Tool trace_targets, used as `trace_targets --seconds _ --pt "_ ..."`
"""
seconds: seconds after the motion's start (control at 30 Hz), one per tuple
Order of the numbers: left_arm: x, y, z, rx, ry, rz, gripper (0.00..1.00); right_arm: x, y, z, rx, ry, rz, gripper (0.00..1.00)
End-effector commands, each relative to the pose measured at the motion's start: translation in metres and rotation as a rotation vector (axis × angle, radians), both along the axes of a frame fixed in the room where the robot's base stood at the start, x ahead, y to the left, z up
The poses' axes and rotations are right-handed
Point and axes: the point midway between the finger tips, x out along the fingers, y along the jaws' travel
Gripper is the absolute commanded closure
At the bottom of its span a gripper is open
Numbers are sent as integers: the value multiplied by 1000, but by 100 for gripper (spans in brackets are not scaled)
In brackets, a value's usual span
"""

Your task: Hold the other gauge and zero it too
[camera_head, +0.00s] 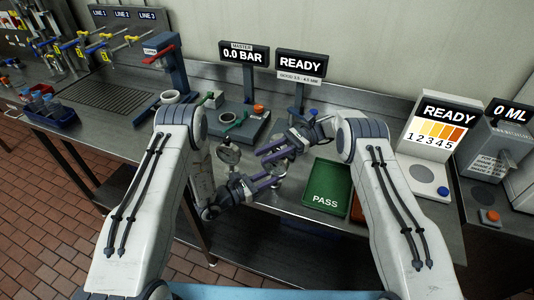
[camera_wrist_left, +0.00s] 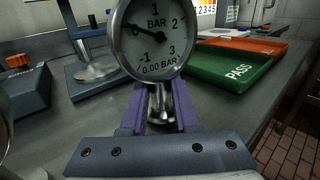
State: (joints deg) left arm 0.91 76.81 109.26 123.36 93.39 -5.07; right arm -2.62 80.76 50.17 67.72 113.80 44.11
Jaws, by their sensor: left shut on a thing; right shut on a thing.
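The gauge is a round metal dial on a short stem in the left wrist view (camera_wrist_left: 152,35). Its face is marked BAR and reads 0.00 BAR, with the needle pointing up and left. My left gripper (camera_head: 277,180) is shut on the stem just below the dial. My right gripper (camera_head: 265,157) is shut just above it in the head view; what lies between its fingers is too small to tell. A second round gauge (camera_head: 228,155) stands to the left, apart from both grippers.
A green PASS tray (camera_head: 325,203) lies right of the grippers, with an orange tray (camera_head: 356,208) beside it. A master station with a 0.0 BAR sign (camera_head: 243,54) stands behind on the left. A READY sign (camera_head: 299,64) stands behind the grippers.

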Motion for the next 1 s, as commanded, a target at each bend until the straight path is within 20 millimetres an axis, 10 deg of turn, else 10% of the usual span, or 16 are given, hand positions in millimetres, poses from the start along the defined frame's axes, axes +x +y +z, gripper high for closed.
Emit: trace_targets --seconds 0.17,0.2,0.27,0.67,1.0 --pt "0 0 0 0 0 0 100 0 0 0 -1 -2 -2 100" --pt "0 0 0 0 0 0 100 0 0 0 -1 -2 -2 58" --pt "0 0 0 0 0 0 100 0 0 0 -1 -2 -2 38" --pt "0 0 1 0 -1 1 100 1 0 7 0 -3 -2 38" --pt "0 0 1 0 -1 1 100 1 0 68 -1 -4 -2 38"
